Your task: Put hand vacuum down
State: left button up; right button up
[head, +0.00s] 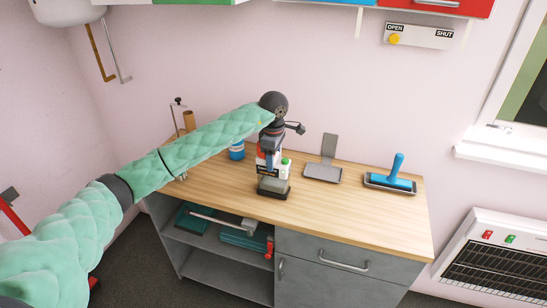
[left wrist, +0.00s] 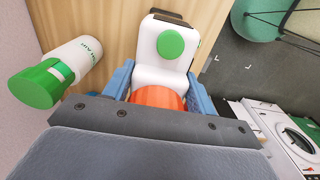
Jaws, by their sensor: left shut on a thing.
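My left gripper (head: 269,148) points down over the wooden counter. In the left wrist view its blue fingers (left wrist: 160,92) are shut on both sides of the hand vacuum (left wrist: 160,48), a white body with a round green button and an orange part nearest the palm. In the head view the hand vacuum (head: 262,163) shows only in part below the gripper. I cannot tell whether it touches the counter. My right gripper is in neither view.
The wooden counter (head: 230,191) is bare at its front. A green-capped white bottle (left wrist: 62,72) stands close beside the gripper. A blue-labelled container (head: 237,151) is behind it.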

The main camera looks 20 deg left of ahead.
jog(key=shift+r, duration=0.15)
pick_arm(q)
jog(key=o, duration=0.9)
jog(key=shift+o, duration=0.6)
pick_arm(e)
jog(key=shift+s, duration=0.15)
pick_arm(q)
jog(key=shift+r, duration=0.1)
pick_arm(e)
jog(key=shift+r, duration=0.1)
